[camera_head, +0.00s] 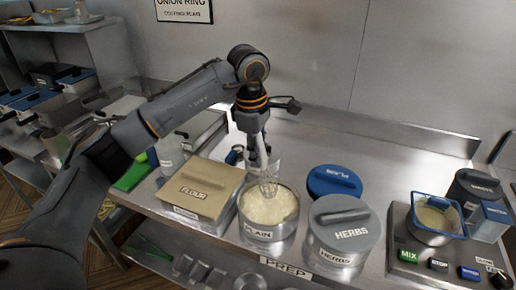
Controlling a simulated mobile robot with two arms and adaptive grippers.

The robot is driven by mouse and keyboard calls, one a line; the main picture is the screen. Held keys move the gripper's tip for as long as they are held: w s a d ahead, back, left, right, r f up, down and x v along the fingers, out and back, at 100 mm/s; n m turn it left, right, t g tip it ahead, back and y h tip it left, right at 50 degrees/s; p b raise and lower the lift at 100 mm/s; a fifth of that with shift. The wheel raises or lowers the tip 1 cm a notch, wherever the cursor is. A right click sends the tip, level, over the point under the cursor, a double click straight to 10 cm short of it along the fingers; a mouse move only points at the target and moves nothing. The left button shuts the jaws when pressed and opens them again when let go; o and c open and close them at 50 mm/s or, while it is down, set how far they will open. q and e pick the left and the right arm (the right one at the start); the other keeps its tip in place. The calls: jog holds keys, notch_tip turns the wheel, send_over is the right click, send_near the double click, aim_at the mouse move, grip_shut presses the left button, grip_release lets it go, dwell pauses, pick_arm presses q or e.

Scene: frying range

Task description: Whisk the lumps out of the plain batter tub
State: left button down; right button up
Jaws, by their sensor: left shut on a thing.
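The plain batter tub (277,233) is a round steel tub labelled PLAIN, open at the top, near the front edge of the counter. Pale, lumpy-looking batter (268,207) shows inside it. My left gripper (257,142) is above and behind the tub, pointing down. It is shut on the whisk, whose wire head (268,186) is at the back of the tub's opening. The wire end meets the batter surface in the picture; how deep it sits I cannot tell. My right gripper is not in view.
The lidded flour box (203,190) stands left of the tub. The herbs tub (340,245) with grey lid stands close on the right, a blue-lidded tub (334,181) behind it. A mixer station (434,222) with buttons is far right.

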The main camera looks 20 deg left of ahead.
pick_arm(q)
jog(key=shift+f+b, duration=0.3)
jog(key=shift+f, duration=0.4)
notch_tip(320, 180, down, 5)
jog(key=b, duration=0.3)
jog(key=shift+f+b, duration=0.1)
jog(key=shift+b, duration=0.2)
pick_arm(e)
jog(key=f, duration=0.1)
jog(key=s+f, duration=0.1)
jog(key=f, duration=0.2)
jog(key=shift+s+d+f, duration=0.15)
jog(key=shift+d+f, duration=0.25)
